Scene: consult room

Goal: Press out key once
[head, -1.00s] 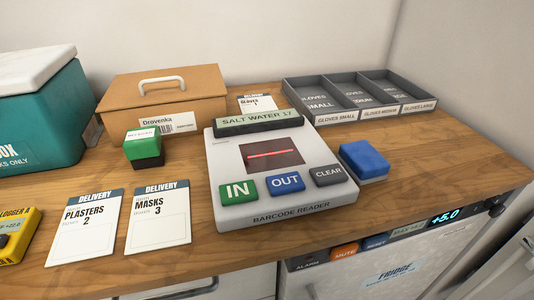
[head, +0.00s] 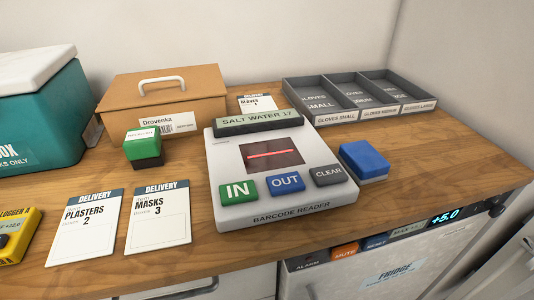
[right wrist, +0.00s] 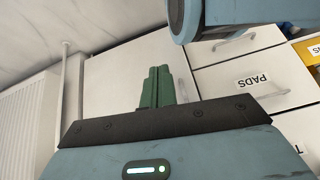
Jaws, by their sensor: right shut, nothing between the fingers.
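The blue OUT key (head: 286,182) sits on the front of the white barcode reader (head: 230,160), between the green IN key (head: 238,191) and the grey CLEAR key (head: 328,175). The reader's display (head: 257,120) reads "SALT WATER 17". A red line shows in its dark scan window (head: 272,154). Neither gripper shows in the head view. In the right wrist view my right gripper (right wrist: 156,84) has its green fingers together and empty, in front of white cabinets and away from the reader.
A blue block (head: 364,158) lies right of the reader, and a green stamp-like block (head: 142,143) stands left of it. Delivery cards (head: 157,225) lie at the front left. A cardboard box (head: 190,90) and a grey glove tray (head: 300,90) stand behind. Drawers (right wrist: 240,80) show in the right wrist view.

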